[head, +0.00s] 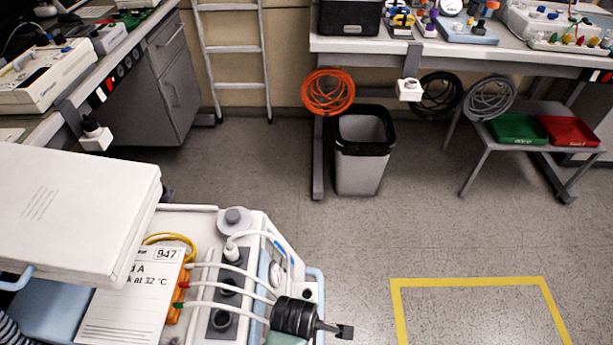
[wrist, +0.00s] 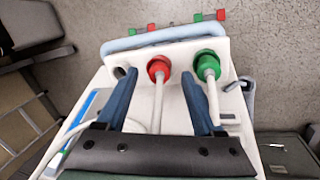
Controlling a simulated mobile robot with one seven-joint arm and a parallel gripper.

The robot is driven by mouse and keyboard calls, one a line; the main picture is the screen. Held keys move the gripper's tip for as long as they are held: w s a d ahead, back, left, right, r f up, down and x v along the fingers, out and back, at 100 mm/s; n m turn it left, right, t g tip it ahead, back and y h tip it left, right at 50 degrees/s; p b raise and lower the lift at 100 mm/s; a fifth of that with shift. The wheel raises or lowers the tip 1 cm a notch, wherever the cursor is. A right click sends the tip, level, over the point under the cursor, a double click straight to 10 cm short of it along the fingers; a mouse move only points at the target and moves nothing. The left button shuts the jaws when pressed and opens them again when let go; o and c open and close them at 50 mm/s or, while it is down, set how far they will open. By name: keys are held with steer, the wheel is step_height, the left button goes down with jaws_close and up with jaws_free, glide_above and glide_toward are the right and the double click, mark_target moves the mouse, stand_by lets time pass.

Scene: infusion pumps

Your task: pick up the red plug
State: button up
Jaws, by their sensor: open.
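The red plug (wrist: 158,68) stands in a white panel (wrist: 180,50) in the wrist view, with a white cable running from it toward my gripper. My gripper (wrist: 160,76) is open and empty, with one blue finger to the left of the red plug and one to the right. The fingertips look apart from the plug; their height above it is hard to judge. A green plug (wrist: 208,67) sits close beside the right finger. In the head view, a red-tipped white lead (head: 184,284) lies by an orange box (head: 177,295); I cannot tell whether it belongs to the same plug.
An empty round hole (wrist: 120,72) is left of the red plug. A light-blue rail (wrist: 170,36) runs beyond the plugs. In the head view, several white leads cross the device, and a white lid or case (head: 75,205) stands left. Floor to the right is clear, with yellow tape (head: 465,282).

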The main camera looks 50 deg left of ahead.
steer(key=shift+f, duration=0.35)
jaws_close()
stand_by(0.3)
steer(key=w+a+p+v, duration=0.1)
steer(key=w+p+v, duration=0.1)
steer(key=v, duration=0.7)
steer(key=shift+r+p, duration=0.3)
steer(key=shift+r, duration=0.4)
